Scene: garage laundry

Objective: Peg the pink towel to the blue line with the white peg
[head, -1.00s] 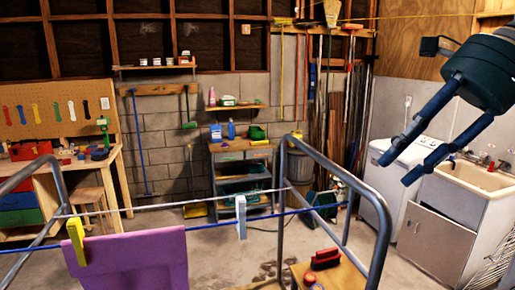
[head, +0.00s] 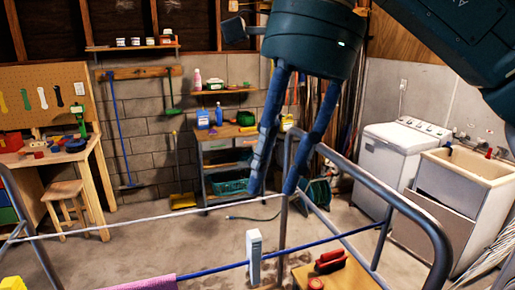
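The white peg (head: 254,258) stands upright on the blue line (head: 325,242) of the drying frame. The pink towel (head: 150,284) hangs over the blue line at the lower left of the peg, apart from it. Only the towel's top edge shows; the rest is below the picture. A yellow peg (head: 13,284) shows at the bottom left corner. My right gripper (head: 270,192) points down above the white peg, its two fingers apart with nothing between them. My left gripper is not in view.
A white line (head: 150,217) runs behind the blue one, near my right fingertips in the picture. The grey tube frame (head: 400,205) rises right of the peg. A wooden surface (head: 345,280) with a red-and-black brush (head: 330,262) lies lower right.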

